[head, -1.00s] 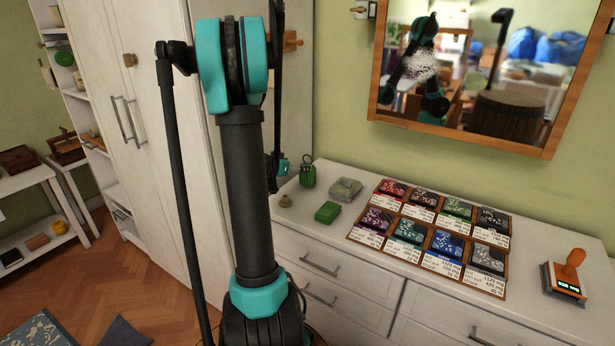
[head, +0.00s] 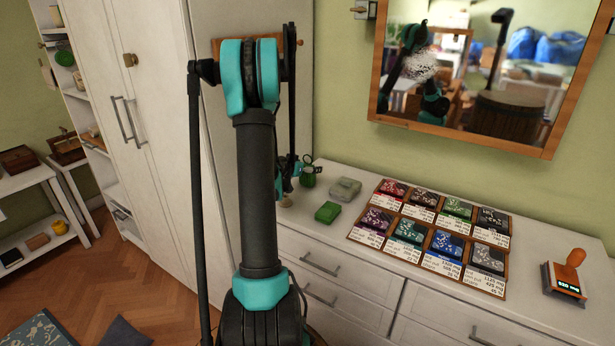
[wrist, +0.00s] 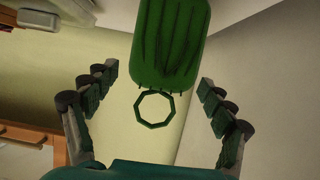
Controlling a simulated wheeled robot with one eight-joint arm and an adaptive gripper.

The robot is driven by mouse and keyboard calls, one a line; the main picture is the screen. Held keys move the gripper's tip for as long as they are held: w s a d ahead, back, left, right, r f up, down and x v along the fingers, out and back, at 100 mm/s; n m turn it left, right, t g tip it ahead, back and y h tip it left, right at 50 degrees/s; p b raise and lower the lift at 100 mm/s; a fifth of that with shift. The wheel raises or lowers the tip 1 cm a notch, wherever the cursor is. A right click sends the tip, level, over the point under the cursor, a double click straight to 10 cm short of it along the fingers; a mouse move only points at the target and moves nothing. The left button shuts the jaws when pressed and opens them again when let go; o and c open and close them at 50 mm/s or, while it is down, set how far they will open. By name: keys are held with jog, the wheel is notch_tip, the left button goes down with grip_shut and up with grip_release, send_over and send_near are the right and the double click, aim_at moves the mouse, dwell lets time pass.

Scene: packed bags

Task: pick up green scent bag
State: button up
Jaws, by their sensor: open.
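The green scent bag (head: 308,181) appears to be the small ribbed green object with a ring on top, standing at the far left end of the white dresser. In the wrist view the bag (wrist: 172,45) is large, at the top centre, with its ring (wrist: 155,108) towards my palm. My gripper (head: 307,166) is beside and just over the bag in the head view and partly hides it. In the wrist view my gripper (wrist: 157,80) is open, one finger on each side of the bag, with visible gaps on both sides.
A flat green block (head: 327,212) and a grey-green object (head: 345,189) lie close to the right of the bag. A small beige knob-like object (head: 286,201) is left. A tray of coloured packets (head: 419,228) and an orange-handled stamp (head: 568,275) are further right. The cabinet (head: 160,130) stands left.

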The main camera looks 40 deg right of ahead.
jog(key=c, duration=1.2)
jog(key=shift+r, duration=0.1)
jog(key=shift+c, duration=0.2)
notch_tip(320, 180, up, 20)
